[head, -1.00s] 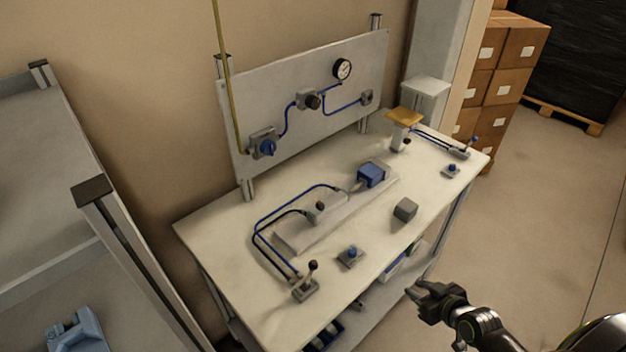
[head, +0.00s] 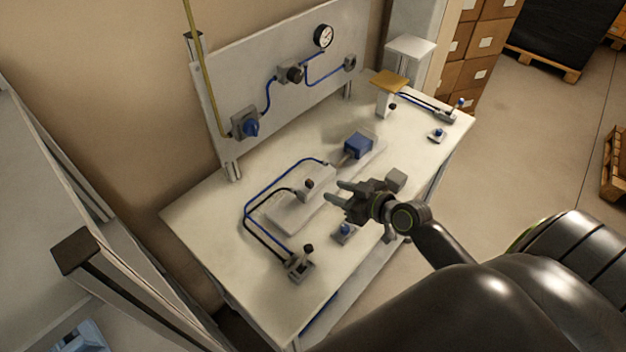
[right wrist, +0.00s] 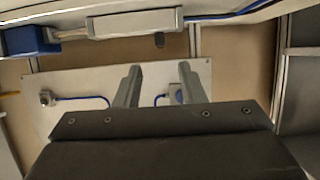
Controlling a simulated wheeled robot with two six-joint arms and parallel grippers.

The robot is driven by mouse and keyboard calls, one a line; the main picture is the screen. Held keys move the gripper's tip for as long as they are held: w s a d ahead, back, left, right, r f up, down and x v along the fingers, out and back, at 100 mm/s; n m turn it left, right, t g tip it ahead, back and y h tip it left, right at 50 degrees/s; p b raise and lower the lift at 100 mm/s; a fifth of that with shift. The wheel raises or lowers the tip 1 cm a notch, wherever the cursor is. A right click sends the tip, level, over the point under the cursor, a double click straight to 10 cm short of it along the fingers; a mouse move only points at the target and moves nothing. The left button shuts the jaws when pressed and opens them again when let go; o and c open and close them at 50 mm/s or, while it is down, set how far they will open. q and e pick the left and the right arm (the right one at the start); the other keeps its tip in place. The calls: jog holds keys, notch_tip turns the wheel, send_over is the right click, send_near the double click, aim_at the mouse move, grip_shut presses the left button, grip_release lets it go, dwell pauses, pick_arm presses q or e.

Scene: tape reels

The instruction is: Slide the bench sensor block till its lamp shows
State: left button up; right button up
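A pale grey cylinder body (head: 299,198) lies along a flat base plate on the bench. A dark knob (head: 308,184) stands on its side; this looks like the sensor block, but I cannot make out a lit lamp. A blue block (head: 359,145) sits at the cylinder's far end. My right gripper (head: 334,192) is open and empty, over the bench just right of the knob and apart from it. My left gripper is out of view.
A grey cube (head: 396,178) is partly behind my right gripper. A blue-button box (head: 344,232) and a lever valve (head: 299,263) stand near the front edge. Blue and black hoses loop left of the cylinder. An upright panel (head: 290,75) closes off the back.

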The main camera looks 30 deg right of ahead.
aim_at(312, 182)
jog(key=p+x, duration=0.1)
jog(key=x, duration=0.8)
jog(key=shift+w+a, duration=0.1)
grip_shut()
